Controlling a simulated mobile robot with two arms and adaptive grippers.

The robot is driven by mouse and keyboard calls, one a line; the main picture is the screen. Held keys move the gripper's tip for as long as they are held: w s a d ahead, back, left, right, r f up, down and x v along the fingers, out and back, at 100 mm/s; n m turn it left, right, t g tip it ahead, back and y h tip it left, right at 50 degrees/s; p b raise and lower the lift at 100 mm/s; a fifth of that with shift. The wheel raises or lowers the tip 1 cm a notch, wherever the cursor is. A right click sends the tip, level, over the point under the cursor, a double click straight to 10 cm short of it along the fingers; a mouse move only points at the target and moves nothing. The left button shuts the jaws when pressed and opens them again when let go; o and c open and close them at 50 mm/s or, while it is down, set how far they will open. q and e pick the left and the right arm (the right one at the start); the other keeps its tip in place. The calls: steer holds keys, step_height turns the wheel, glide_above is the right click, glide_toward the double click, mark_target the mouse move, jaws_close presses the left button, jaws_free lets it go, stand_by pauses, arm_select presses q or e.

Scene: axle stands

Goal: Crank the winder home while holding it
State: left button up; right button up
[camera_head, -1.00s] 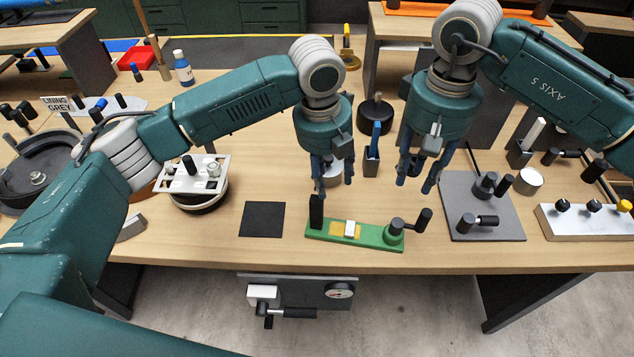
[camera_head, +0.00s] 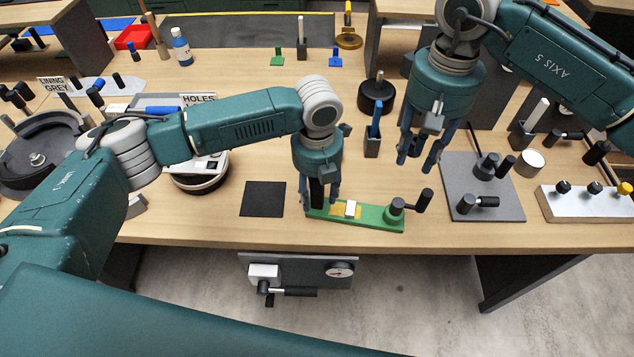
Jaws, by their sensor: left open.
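The winder is a long green base (camera_head: 379,216) near the table's front edge. It has a black upright post (camera_head: 316,192) at its left end, a yellow patch with a white block (camera_head: 350,208) in the middle, and a crank with a black handle (camera_head: 424,199) at its right end. My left gripper (camera_head: 318,205) points down over the left end, open, with its fingers on either side of the post; contact cannot be told. My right gripper (camera_head: 418,164) hangs open and empty above the table, behind the crank.
A black square mat (camera_head: 263,199) lies left of the winder. A grey plate with cranks (camera_head: 482,225) and a white box with knobs (camera_head: 588,218) stand to the right. A dark holder with a blue-handled tool (camera_head: 373,143) stands behind the winder.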

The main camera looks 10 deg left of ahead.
arm_select(q)
steer(key=shift+f, duration=0.1)
jaws_close()
stand_by(0.5)
steer(key=shift+s+f, duration=0.15)
arm_select(e)
steer(key=shift+o, duration=0.5)
steer(key=shift+s, duration=0.1)
stand_by(0.4)
steer(key=shift+o, duration=0.4)
